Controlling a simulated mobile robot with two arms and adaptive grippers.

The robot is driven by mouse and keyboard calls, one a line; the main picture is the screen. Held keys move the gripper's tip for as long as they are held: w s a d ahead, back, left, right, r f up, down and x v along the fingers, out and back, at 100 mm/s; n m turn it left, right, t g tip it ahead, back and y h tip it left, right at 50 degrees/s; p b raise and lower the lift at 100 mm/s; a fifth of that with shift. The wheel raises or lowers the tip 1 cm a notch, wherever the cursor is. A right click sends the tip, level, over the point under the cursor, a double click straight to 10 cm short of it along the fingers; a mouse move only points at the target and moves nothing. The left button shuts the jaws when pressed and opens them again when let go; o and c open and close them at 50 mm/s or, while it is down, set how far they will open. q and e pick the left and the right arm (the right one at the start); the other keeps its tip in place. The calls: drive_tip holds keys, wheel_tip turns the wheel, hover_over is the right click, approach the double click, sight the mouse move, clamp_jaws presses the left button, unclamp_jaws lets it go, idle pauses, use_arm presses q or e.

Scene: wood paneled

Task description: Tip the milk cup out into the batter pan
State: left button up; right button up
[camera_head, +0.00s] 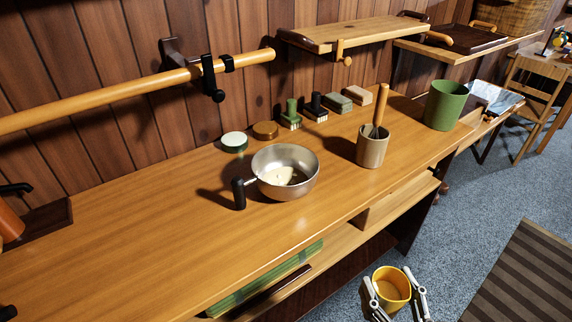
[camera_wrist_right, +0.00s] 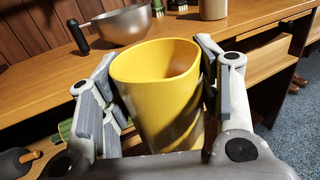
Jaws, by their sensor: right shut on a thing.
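The batter pan (camera_head: 299,168) is a silver metal pan with a black handle pointing left. It stands on the wooden counter with some pale stuff on its bottom. It also shows at the top of the right wrist view (camera_wrist_right: 122,25). The milk cup (camera_head: 393,285) is yellow and roughly upright. My right gripper (camera_head: 397,284) is shut on it, with fingers on both sides, in front of and below the counter edge. In the right wrist view the yellow cup (camera_wrist_right: 160,90) fills the middle; its contents cannot be made out. My left gripper is out of view.
A wooden holder (camera_head: 372,148) with a whisk and a green bin (camera_head: 445,105) stand right of the pan. Lids, brushes and small blocks line the counter's back. An open shelf (camera_head: 340,245) lies under the counter's front edge. The counter (camera_head: 150,225) left of the pan is clear.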

drive_tip(key=shift+s+a+f+n+g+y, duration=0.15)
drive_tip(key=shift+s+a+n+g+y, duration=0.1)
drive_tip(key=shift+n+y, duration=0.35)
drive_tip(key=shift+s+a+f+n+g+y, duration=0.15)
drive_tip(key=shift+n+g+y, duration=0.15)
drive_tip(key=shift+y, duration=0.5)
drive_tip(key=shift+d+f+y, duration=0.1)
drive_tip(key=shift+y, duration=0.2)
drive_tip(key=shift+s+n, duration=0.1)
drive_tip(key=shift+n, duration=0.3)
